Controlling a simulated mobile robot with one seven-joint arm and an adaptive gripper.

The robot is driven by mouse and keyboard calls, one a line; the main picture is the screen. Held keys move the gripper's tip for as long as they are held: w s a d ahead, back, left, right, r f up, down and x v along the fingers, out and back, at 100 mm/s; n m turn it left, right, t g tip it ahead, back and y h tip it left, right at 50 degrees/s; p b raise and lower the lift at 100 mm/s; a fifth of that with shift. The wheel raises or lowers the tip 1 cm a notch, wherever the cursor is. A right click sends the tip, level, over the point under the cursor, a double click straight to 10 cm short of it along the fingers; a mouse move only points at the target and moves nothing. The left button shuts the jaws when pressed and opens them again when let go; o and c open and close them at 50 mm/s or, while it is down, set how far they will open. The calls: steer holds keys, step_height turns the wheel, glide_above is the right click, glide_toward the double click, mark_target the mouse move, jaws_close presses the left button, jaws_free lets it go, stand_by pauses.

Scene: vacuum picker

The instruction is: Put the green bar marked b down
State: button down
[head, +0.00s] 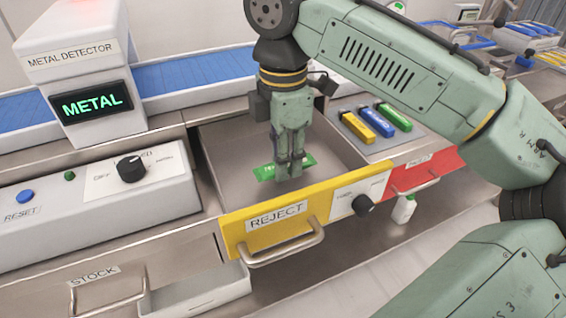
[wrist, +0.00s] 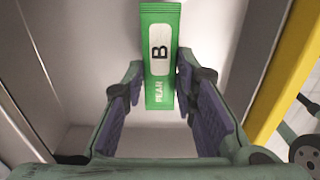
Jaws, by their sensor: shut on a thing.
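The green bar marked B (wrist: 160,35) is between the fingers of my gripper (wrist: 158,92) in the wrist view, with a pale label that reads B and lettering below it. In the head view the green bar (head: 266,173) shows on both sides of my gripper (head: 289,172), which points down and is shut on it. Both are over the inside of the open reject drawer (head: 222,158), which has a yellow front marked REJECT. I cannot tell whether the bar touches the drawer floor.
A metal detector (head: 75,60) with a lit METAL display stands at the left by a blue conveyor (head: 190,72). A tray (head: 375,142) with yellow, blue and green bars lies right of the drawer. A control box (head: 100,190) is at the left. The drawer floor looks otherwise empty.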

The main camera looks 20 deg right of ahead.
steer(key=shift+f, duration=1)
steer(key=shift+f, duration=0.15)
steer(key=c, duration=1.3)
jaws_free()
step_height(320, 180, up, 10)
steer(key=p, duration=0.9)
steer(key=shift+r, duration=1.2)
